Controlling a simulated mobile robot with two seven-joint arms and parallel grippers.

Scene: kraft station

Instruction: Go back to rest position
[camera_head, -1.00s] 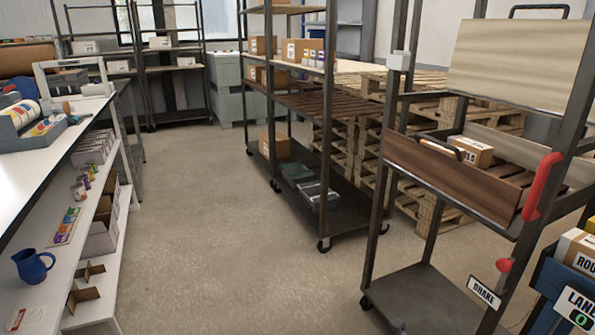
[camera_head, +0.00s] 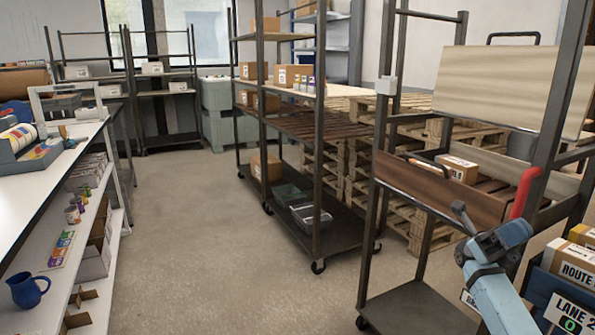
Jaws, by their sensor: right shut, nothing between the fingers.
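My right gripper (camera_head: 461,212) is at the lower right, on a blue arm that comes up from the bottom edge. It is shut and empty. It shows in front of the near dark metal rack with a red handle (camera_head: 526,192), and it hides part of that rack's frame. I cannot tell how far it is from the rack. My left gripper is not in view.
A carton (camera_head: 457,169) sits in the near rack's wooden tray (camera_head: 420,188). Blue bins labelled LANE (camera_head: 570,312) stand at the lower right. A white workbench (camera_head: 60,175) with a blue jug (camera_head: 27,290) runs along the left. The middle floor (camera_head: 200,250) is clear.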

